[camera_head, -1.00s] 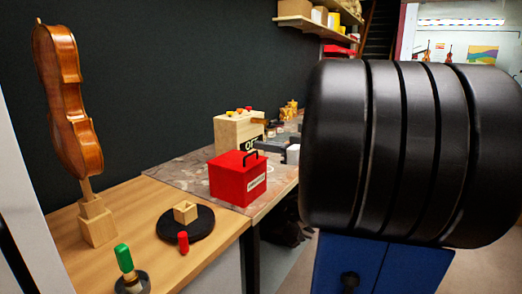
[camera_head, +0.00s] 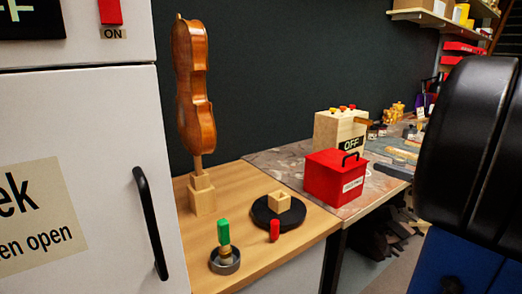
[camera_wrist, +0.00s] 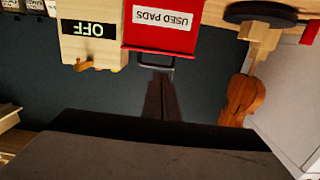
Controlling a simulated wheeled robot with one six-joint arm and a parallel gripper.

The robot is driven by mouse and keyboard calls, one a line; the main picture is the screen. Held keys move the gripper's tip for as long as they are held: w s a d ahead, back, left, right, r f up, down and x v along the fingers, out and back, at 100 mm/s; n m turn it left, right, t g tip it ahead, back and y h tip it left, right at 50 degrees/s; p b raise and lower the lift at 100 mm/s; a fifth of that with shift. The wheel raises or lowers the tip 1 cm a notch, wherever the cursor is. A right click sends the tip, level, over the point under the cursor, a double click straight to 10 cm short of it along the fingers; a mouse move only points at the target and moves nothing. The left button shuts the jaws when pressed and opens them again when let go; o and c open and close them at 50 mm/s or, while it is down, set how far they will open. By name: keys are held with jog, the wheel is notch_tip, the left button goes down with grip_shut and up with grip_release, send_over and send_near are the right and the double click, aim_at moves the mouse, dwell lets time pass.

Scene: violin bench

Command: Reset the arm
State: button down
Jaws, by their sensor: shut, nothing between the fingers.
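My gripper (camera_wrist: 159,82) shows in the wrist view as two dark fingers close together, shut and empty. That view is upside down. The fingertips overlap the black handle of the red "USED PADS" box (camera_wrist: 160,34) in the picture; I cannot tell how far apart they are. In the head view the gripper is out of sight, and a large black part of my arm fills the right side. The red box (camera_head: 336,178) stands closed on the bench there, with its handle on top.
A violin body (camera_head: 194,92) stands on a wooden post at the bench's left. Near it are a black round stand (camera_head: 262,212), a small red piece (camera_head: 275,230) and a green-topped tool (camera_head: 223,232). A wooden "OFF" box (camera_head: 327,128) stands behind. A white cabinet (camera_head: 110,110) is at left.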

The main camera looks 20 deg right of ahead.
jog(key=s+a+f+g+y, duration=0.1)
jog(key=a+f+g, duration=0.3)
jog(key=a, duration=0.6)
jog(key=s+a+f+g+y, duration=0.15)
jog(key=a+f+g, duration=0.3)
jog(key=a, duration=0.45)
jog(key=s+a+f+m+g+h, duration=0.3)
jog(key=s+a+f+h, duration=0.2)
jog(key=s, duration=0.9)
jog(key=shift+f+m+h, duration=0.4)
jog(key=shift+f+h, duration=1.25)
jog(key=shift+f, duration=0.05)
